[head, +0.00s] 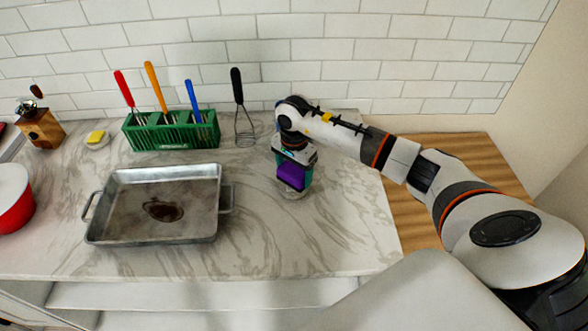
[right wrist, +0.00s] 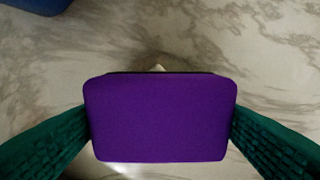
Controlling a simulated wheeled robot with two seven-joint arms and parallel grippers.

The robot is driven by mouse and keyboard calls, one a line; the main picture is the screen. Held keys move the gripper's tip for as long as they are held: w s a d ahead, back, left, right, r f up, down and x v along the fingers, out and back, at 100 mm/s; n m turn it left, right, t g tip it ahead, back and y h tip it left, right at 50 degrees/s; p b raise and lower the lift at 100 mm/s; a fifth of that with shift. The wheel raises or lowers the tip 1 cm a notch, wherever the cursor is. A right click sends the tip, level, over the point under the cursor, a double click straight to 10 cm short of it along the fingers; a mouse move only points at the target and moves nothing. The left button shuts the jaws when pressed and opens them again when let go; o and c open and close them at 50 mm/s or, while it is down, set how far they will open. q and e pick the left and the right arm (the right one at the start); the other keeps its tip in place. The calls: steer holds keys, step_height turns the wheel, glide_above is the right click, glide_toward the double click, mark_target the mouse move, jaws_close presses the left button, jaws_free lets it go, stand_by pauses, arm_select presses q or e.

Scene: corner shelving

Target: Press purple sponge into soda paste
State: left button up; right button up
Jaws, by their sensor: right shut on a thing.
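The purple sponge (head: 291,177) is held upright in my right gripper (head: 294,180), over the marble counter on the right side. In the right wrist view the purple sponge (right wrist: 160,117) fills the middle, with a green finger pressed against each side. Just below the sponge in the head view is a pale round dish (head: 294,193), mostly hidden by the sponge and gripper. Whether it holds the soda paste, and whether the sponge touches it, I cannot tell. My left gripper is not in view.
A metal roasting pan (head: 118,221) with a dark brown stain (head: 163,211) stands on the counter at the left.

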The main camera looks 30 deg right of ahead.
mark_target(294, 170)
stand_by(0.3)
steer(key=shift+f+b, duration=0.5)
stand_by(0.4)
steer(key=shift+f+b, duration=0.1)
steer(key=shift+b, duration=0.2)
stand_by(1.4)
steer(key=shift+r+p, duration=1.75)
steer(key=shift+r, duration=1.85)
